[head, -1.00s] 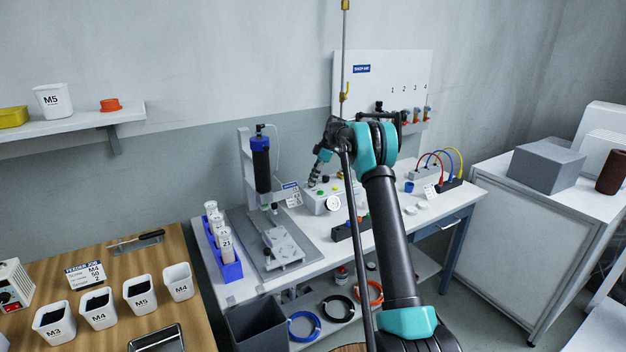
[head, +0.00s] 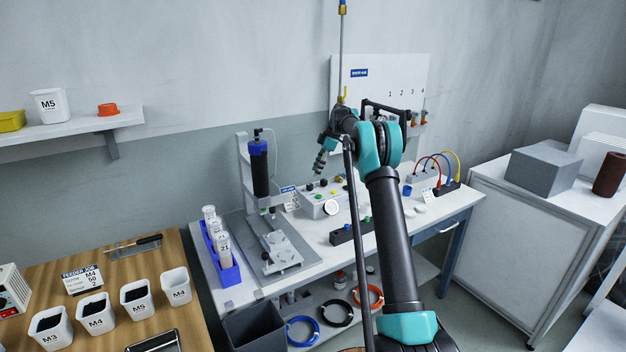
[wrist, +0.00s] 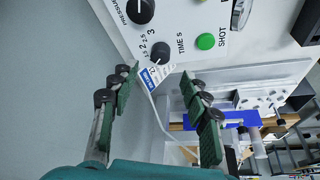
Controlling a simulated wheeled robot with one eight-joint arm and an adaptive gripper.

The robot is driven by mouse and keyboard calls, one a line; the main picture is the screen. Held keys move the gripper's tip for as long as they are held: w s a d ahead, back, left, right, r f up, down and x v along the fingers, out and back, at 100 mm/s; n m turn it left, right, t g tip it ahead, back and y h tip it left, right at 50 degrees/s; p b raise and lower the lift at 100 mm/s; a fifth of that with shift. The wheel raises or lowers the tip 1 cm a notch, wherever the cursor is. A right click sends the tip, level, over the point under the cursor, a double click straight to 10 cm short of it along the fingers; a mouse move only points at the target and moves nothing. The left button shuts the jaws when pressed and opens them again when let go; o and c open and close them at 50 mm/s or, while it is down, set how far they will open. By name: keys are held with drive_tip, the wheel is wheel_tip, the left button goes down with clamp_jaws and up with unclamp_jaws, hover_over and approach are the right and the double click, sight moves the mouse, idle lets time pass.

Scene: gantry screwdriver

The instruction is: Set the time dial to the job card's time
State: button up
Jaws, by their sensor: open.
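The time dial (wrist: 160,52) is a black round knob on the white control box (wrist: 175,20), marked "TIME S" with 2, 2.5 and 3 legible; its pointer setting is unclear. My gripper (wrist: 159,73) is open and empty, its two dark green fingers spread just below the dial in the wrist view, apart from it. In the head view my gripper (head: 320,163) is above the box (head: 320,200). A card with a blue header (wrist: 150,78) shows partly between the fingers, its text not legible. In the head view a small card (head: 291,198) stands left of the box.
The pressure knob (wrist: 140,10) and the green shot button (wrist: 205,41) flank the dial. A gauge (wrist: 240,12) is on the box. A feeder job card (head: 84,279) is on the wooden table.

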drive_tip(key=shift+v, duration=2.6)
